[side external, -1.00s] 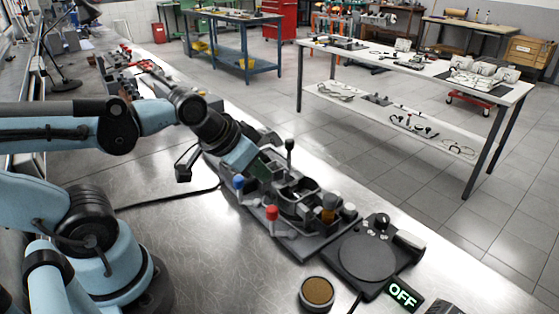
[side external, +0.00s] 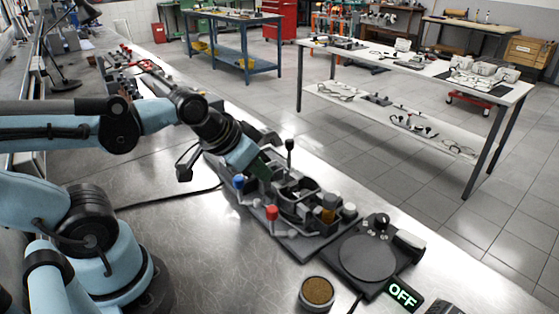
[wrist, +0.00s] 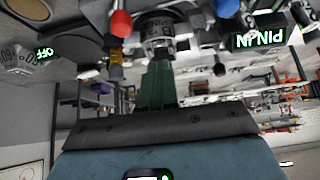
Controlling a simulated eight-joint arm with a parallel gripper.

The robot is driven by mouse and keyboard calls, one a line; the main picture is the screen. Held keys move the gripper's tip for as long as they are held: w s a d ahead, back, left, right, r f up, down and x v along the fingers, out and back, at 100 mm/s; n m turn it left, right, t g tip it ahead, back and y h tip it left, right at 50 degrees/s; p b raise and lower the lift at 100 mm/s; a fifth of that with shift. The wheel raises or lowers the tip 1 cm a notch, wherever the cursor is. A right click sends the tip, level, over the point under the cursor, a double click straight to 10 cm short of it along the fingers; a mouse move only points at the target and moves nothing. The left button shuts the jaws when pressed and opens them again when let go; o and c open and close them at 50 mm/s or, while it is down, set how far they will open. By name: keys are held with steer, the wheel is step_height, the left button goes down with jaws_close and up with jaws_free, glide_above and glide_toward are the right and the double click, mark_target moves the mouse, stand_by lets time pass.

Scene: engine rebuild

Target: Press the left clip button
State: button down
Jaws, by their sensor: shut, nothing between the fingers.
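My gripper (wrist: 157,68) shows as green fingers, closed together and empty. In the side view, my gripper (side external: 266,172) points down into the left part of a dark fixture (side external: 288,238), between its raised parts. In the wrist view, a dark round part (wrist: 160,28) with pale lettering lies just beyond the fingertips; I cannot tell whether they touch it. A blue-topped lever (side external: 239,181) and a red-topped lever (side external: 272,212) stand along the near side of the fixture. I cannot clearly pick out the left clip button; it may be hidden by the fingers.
A black turntable-like device (side external: 366,257) with a lit OFF display (side external: 403,295) stands right of the fixture. A round cup with brown contents (side external: 317,291) is in front. A black-knobbed lever (side external: 289,145) rises behind.

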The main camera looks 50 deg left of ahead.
steer(key=w+d+r+h, duration=0.2)
steer(key=w+d+h, duration=0.15)
steer(key=w, duration=0.35)
steer(key=h, duration=0.3)
glide_above(350, 209)
steer(key=a, duration=0.1)
steer(key=shift+a+f+m+g, duration=0.2)
steer(key=shift+m+g, duration=0.1)
steer(key=shift+g, duration=0.1)
steer(key=shift+f, duration=4.35)
steer(key=shift+f, duration=0.1)
steer(key=shift+f, duration=0.3)
